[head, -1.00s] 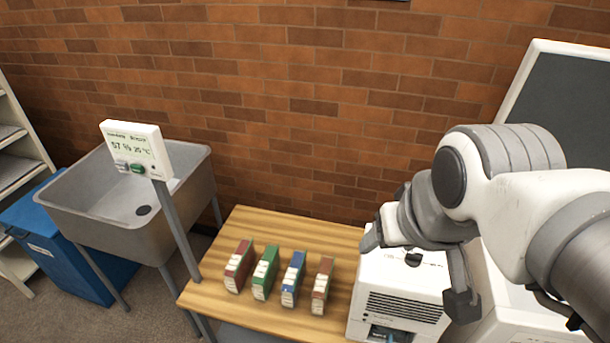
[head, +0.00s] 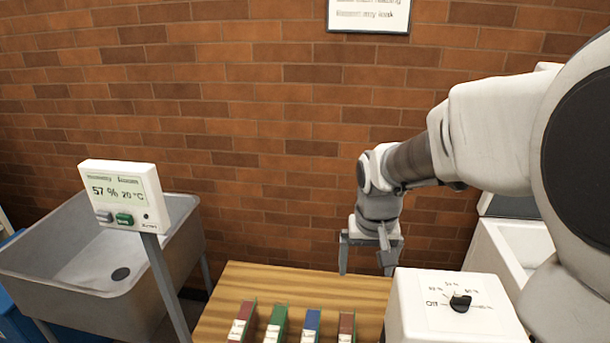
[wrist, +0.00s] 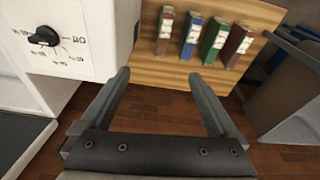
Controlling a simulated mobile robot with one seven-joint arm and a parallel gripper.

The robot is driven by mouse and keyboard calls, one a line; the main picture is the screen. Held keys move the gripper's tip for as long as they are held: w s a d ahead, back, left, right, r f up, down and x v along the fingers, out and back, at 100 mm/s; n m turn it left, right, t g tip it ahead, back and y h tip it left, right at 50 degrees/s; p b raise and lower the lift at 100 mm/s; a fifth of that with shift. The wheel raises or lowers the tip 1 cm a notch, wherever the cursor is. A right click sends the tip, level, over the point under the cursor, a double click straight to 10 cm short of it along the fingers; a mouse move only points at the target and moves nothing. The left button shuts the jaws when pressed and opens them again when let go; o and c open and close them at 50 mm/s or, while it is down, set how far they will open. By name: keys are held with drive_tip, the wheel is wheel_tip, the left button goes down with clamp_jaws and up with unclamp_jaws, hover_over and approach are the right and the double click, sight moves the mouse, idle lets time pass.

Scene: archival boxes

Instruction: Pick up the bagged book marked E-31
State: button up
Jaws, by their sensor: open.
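Several upright books stand in a row on the wooden table: a red one (head: 243,322), a green one (head: 277,324), a blue one (head: 308,326) and a brownish-red one (head: 346,328). Their lower parts are cut off in the head view. The wrist view shows the same row in reverse order, from brownish-red (wrist: 164,30) to red (wrist: 238,46). Their pale spine labels are too small to read, so I cannot tell which is E-31. My gripper (head: 366,268) is open and empty, pointing down near the table's back right, apart from the books. Its fingers also show in the wrist view (wrist: 158,76).
A white box-shaped unit with a dial (head: 450,305) stands right of the books. The wooden table (head: 255,283) is clear behind the row. A post-mounted display (head: 122,193) reading 57 % and 20 °C and a grey sink (head: 70,270) are at left. A brick wall (head: 240,150) stands behind.

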drive_tip(key=g+b, duration=0.2)
drive_tip(key=b, duration=0.3)
approach(345, 337)
drive_tip(key=shift+m, duration=0.4)
drive_tip(key=f+b, duration=0.1)
drive_tip(key=f, duration=0.2)
drive_tip(key=f+b, duration=0.2)
drive_tip(key=f, duration=0.2)
drive_tip(key=shift+w+d+f, duration=0.15)
drive_tip(key=shift+d+f, duration=0.05)
drive_tip(key=shift+f, duration=0.05)
drive_tip(key=shift+w+d+f+b, duration=0.1)
drive_tip(key=shift+f+b, duration=0.35)
drive_tip(key=shift+f, duration=1.05)
drive_tip(key=shift+w+d+f+b, duration=0.15)
drive_tip(key=shift+f+b, duration=0.25)
drive_tip(key=shift+f, duration=1.1)
drive_tip(key=shift+a, duration=0.1)
drive_tip(key=shift+r, duration=0.1)
clamp_jaws()
